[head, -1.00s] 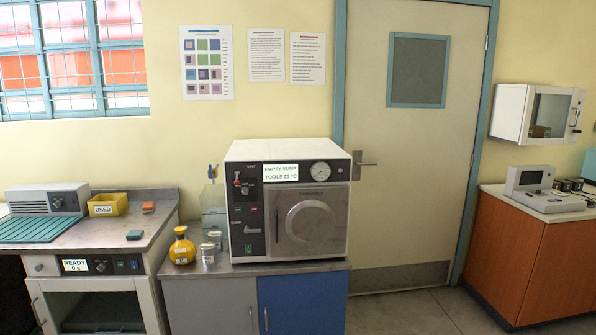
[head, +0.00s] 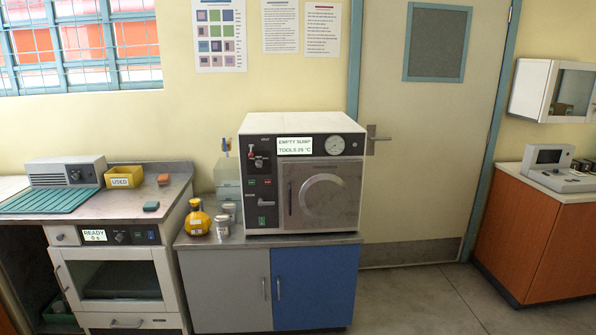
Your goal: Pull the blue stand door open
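The blue stand door (head: 315,288) is the right-hand front panel of the low stand under the white autoclave (head: 303,180). It looks shut, flush with the grey door (head: 227,292) beside it. Its thin vertical handle (head: 278,289) is on its left edge, next to the grey door's handle (head: 264,289). Neither of my grippers shows in the head view.
The stand's metal top (head: 200,242) holds a yellow flask (head: 197,220) and small metal containers (head: 222,226). A white cabinet (head: 120,285) stands left of the stand. Grey floor (head: 420,300) is clear to the right, before an orange-brown counter (head: 540,235).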

